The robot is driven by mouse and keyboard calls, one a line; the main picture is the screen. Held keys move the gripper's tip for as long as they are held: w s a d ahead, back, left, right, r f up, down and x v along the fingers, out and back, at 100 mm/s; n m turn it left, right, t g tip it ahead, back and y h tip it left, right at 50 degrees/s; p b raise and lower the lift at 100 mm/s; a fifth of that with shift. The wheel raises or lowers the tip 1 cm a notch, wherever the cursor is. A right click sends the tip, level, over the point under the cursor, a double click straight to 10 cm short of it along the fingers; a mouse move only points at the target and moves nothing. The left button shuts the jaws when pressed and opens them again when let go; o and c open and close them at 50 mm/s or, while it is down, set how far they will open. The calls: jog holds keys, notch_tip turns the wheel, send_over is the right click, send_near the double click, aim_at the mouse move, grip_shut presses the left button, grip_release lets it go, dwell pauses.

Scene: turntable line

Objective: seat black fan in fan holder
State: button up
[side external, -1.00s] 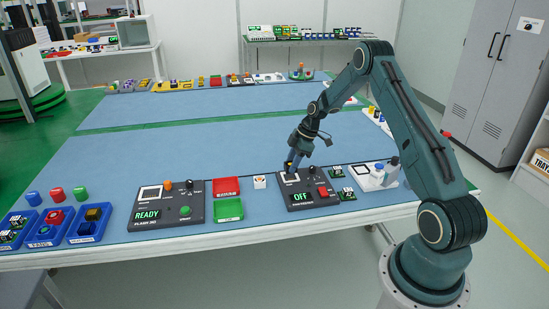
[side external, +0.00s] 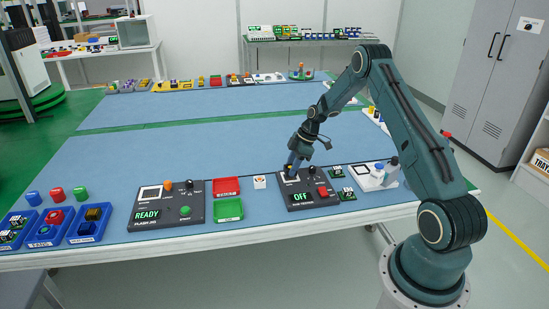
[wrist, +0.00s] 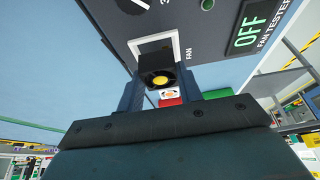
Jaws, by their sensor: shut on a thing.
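The black fan (wrist: 157,79) with a yellow hub is between my gripper's two fingers in the wrist view. My gripper (side external: 291,168) is shut on it, low over the fan tester. The fan holder is the white square frame (wrist: 139,47) marked FAN on the dark fan tester (wrist: 209,28). In the wrist view the fan overlaps the near part of the frame's opening; I cannot tell how deep it sits. In the side view my fingers partly cover the holder (side external: 286,179). The fan tester's display (side external: 301,196) reads OFF.
A red switch (side external: 322,191) and black knob (side external: 312,170) stand on the tester near the holder. A white-orange piece (side external: 259,182), a red tray (side external: 226,186) and a green tray (side external: 229,208) lie left.

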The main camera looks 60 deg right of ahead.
jog(key=shift+f, duration=0.75)
dwell(0.8)
jog(key=o, duration=1.1)
jog(key=shift+c, duration=0.2)
jog(key=v, duration=1.4)
